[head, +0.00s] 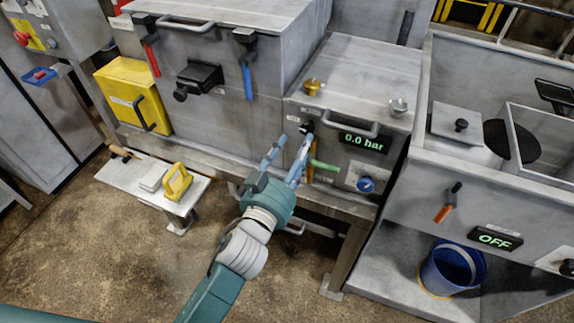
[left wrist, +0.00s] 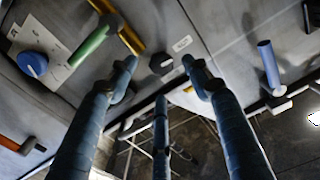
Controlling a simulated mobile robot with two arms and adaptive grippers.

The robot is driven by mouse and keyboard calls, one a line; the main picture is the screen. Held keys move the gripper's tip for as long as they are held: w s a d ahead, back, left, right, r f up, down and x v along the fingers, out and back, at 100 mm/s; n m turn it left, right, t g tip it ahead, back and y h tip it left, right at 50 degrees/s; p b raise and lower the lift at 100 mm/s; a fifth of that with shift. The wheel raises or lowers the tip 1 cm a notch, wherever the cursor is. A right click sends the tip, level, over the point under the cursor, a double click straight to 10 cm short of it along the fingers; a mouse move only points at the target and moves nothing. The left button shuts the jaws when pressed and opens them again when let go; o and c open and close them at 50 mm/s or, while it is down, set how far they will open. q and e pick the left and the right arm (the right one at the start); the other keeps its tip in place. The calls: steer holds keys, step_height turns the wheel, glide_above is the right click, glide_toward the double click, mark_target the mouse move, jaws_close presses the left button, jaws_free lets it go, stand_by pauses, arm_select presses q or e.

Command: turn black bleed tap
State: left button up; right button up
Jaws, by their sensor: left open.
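The black bleed tap (head: 306,127) is a small dark knob on the front of the grey cabinet, left of the 0.0 bar display (head: 362,142). It also shows as a black faceted knob in the left wrist view (left wrist: 161,64). My left gripper (head: 294,139) is open, with its blue-grey fingers reaching toward the cabinet front. In the left wrist view the fingertips (left wrist: 160,67) lie to either side of the knob in the picture. I see no clear contact, and the remaining depth is hard to tell. My right gripper is not in view.
Close by are a green lever (head: 323,165), a blue knob (head: 366,185) and a grey bar handle (head: 350,129). A blue lever (head: 247,82) hangs on the upper left unit. A low bench (head: 128,181) holds tools. A blue bucket (head: 450,268) stands at right.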

arm_select(q)
steer(key=v, duration=0.7)
stand_by(0.3)
steer(key=s+a+f+g+y, duration=0.1)
steer(key=s+a+f+g, duration=0.15)
steer(key=f, duration=1.05)
steer(key=s+a+f+g+y, duration=0.1)
steer(key=s+a+f+g, duration=0.15)
steer(key=f, duration=1.05)
steer(key=s+a+f+g+y, duration=0.1)
steer(key=s+a+f+g, duration=0.15)
steer(key=f, duration=1.05)
steer(key=s+a+f+n+g+y, duration=0.1)
steer(key=s+a+f+g, duration=0.4)
steer(key=s+f, duration=0.8)
steer(key=s+a+f+g, duration=0.2)
steer(key=s+a+f, duration=0.1)
steer(key=s, duration=0.7)
steer(key=s+a+f+n+g+y, duration=0.1)
steer(key=s+a+f, duration=0.3)
steer(key=s, duration=0.6)
step_height(320, 180, down, 2)
steer(key=shift+s+f+g+y, duration=0.1)
steer(key=shift+s+g+y, duration=0.2)
steer(key=shift+g, duration=0.05)
